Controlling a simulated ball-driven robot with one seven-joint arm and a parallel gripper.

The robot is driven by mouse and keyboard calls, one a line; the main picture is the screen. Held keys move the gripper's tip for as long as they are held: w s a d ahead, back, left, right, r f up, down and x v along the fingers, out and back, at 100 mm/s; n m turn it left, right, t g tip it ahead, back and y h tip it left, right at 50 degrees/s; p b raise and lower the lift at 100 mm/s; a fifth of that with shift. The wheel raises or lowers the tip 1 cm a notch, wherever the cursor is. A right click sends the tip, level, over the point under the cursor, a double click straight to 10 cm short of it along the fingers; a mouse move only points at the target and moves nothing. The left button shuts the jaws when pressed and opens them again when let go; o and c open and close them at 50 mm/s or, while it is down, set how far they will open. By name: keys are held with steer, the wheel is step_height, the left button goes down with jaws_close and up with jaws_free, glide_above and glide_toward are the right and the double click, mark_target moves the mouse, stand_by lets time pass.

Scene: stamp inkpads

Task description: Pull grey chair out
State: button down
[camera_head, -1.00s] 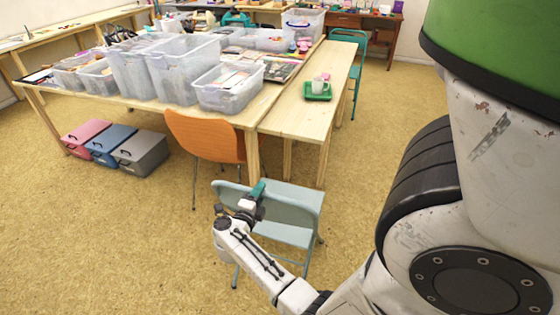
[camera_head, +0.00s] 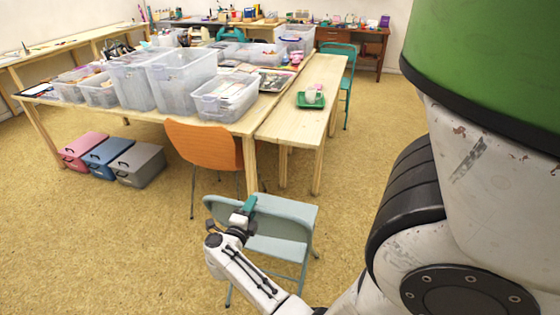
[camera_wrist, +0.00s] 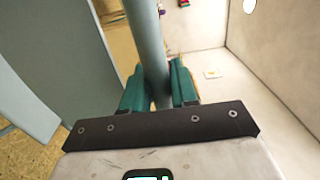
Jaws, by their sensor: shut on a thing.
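The grey-blue folding chair (camera_head: 282,213) stands on the floor in front of the tables in the head view, with its backrest toward my arm. My gripper (camera_head: 248,207) is at the top edge of the backrest. In the wrist view my gripper's green fingers (camera_wrist: 160,88) are on either side of the chair's round grey frame tube (camera_wrist: 146,40) and are shut on it. A flat grey-blue panel of the chair also shows at the left of the wrist view. My arm hides part of the chair's backrest and legs.
An orange chair (camera_head: 203,146) stands just behind the grey chair, at the large table (camera_head: 150,108) with clear bins. A narrow wooden table (camera_head: 290,122) holds a green tray (camera_head: 311,101). Pink, blue and grey boxes (camera_head: 138,164) sit under the large table. The floor at left is clear.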

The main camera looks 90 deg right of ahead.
steer(key=f, duration=0.1)
steer(key=f+b, duration=0.1)
steer(key=f, duration=0.1)
steer(key=shift+s, duration=0.35)
steer(key=c, duration=1.2)
jaws_free()
steer(key=shift+s+d, duration=0.1)
steer(key=shift+d, duration=0.05)
steer(key=shift+c, duration=0.2)
steer(key=o, duration=0.4)
steer(key=shift+r, duration=0.15)
steer(key=shift+w, duration=0.25)
steer(key=shift+r, duration=0.1)
steer(key=shift+w, duration=0.1)
